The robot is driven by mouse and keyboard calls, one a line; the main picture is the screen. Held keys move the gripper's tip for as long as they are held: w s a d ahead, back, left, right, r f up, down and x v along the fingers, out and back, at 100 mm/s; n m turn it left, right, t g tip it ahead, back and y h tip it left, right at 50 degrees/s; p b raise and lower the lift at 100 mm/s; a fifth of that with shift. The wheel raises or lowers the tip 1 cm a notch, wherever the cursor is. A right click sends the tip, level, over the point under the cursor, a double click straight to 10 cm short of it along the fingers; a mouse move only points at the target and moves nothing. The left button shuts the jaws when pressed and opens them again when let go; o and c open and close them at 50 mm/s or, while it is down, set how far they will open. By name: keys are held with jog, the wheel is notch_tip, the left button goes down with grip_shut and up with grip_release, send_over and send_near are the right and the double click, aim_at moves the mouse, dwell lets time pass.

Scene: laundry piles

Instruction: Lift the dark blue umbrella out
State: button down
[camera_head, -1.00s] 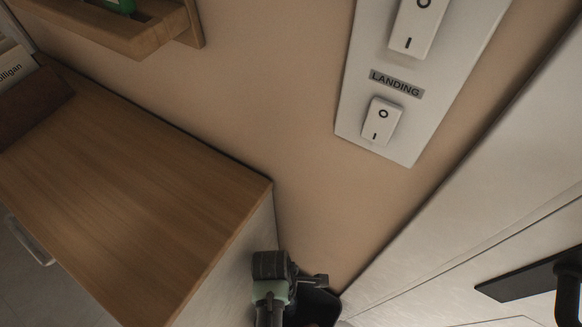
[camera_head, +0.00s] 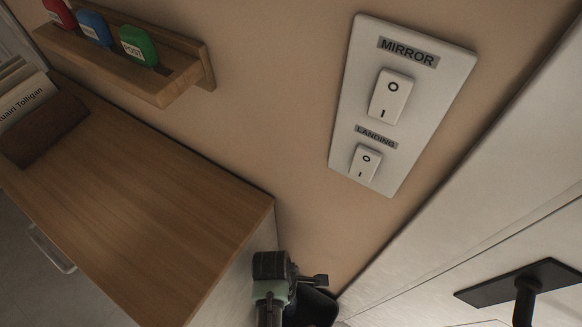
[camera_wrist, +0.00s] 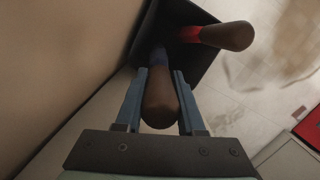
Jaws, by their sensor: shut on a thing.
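In the wrist view, the dark blue umbrella (camera_wrist: 160,105) shows its brown rounded handle toward me, with a dark blue part below it. My gripper (camera_wrist: 160,74) has one blue finger on each side of this handle and is shut on it. The umbrella's lower part is inside a black stand (camera_wrist: 203,73) and hard to see. In the head view my arm's end shows at the bottom edge, by the dark stand (camera_head: 318,306); the fingers and umbrella cannot be made out there.
A red umbrella (camera_wrist: 225,36) with a brown handle leans in the same stand, to the right. A wooden-topped cabinet (camera_head: 130,200) stands left of my arm. A wall with a switch plate (camera_head: 425,110) is behind. A white door (camera_head: 450,220) with a black handle is right.

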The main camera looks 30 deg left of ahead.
notch_tip(320, 180, up, 18)
jog(key=p, duration=1.7)
jog(key=shift+f+p, duration=0.25)
jog(key=shift+p, duration=0.1)
notch_tip(320, 180, up, 23)
jog(key=p, duration=2.1)
